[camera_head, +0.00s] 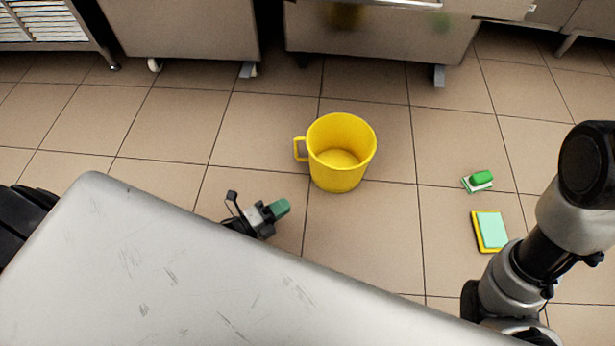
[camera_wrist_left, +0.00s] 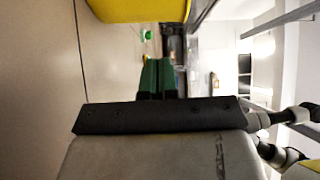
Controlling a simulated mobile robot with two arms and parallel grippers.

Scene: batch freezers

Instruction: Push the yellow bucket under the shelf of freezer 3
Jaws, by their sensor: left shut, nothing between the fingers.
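The yellow bucket (camera_head: 338,160) stands upright on the tiled floor in the middle of the head view, with its handle on the left and its inside empty. Part of it shows at the top of the left wrist view (camera_wrist_left: 140,8). My left gripper (camera_head: 281,208) is low near the floor, in front of the bucket and to its left, apart from it. Its green fingers (camera_wrist_left: 157,75) are shut with nothing between them. A steel cabinet (camera_head: 380,32) stands behind the bucket; I see no number or shelf on it. My right gripper is not visible; my right arm shows at the right.
A green item on a white pad (camera_head: 479,181) and a mint-and-yellow pad (camera_head: 490,231) lie on the floor to the right. Another steel cabinet (camera_head: 180,28) stands at the back left. The floor between the bucket and the cabinets is clear.

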